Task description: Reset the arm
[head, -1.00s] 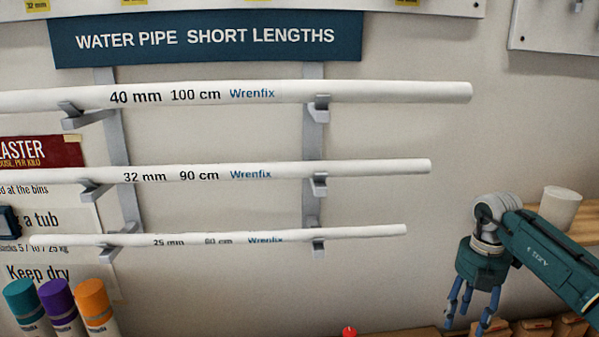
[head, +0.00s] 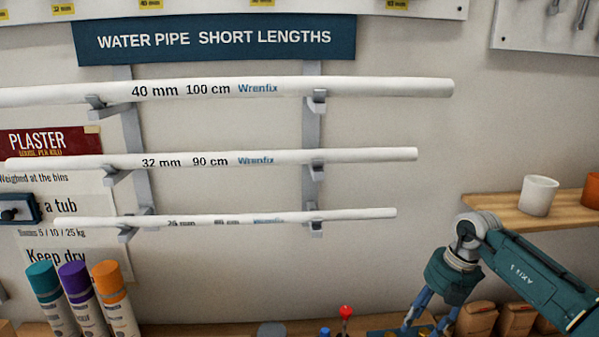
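My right arm comes in from the right edge. My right gripper (head: 430,318) hangs low at the bottom right, its blue fingers pointing down and spread apart. I see nothing held between them, though the fingertips are close to the bottom edge of the picture. The gripper is in front of the bench goods, below and right of the ends of the white pipes. My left gripper is not in view.
White pipes (head: 300,87) rest on wall brackets. A shelf (head: 500,211) at right carries a white cup (head: 538,195) and an orange one (head: 592,191). Coloured cans (head: 75,280) stand lower left. A red-knobbed item (head: 346,312) and brown packages (head: 515,318) are below. The wall between is bare.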

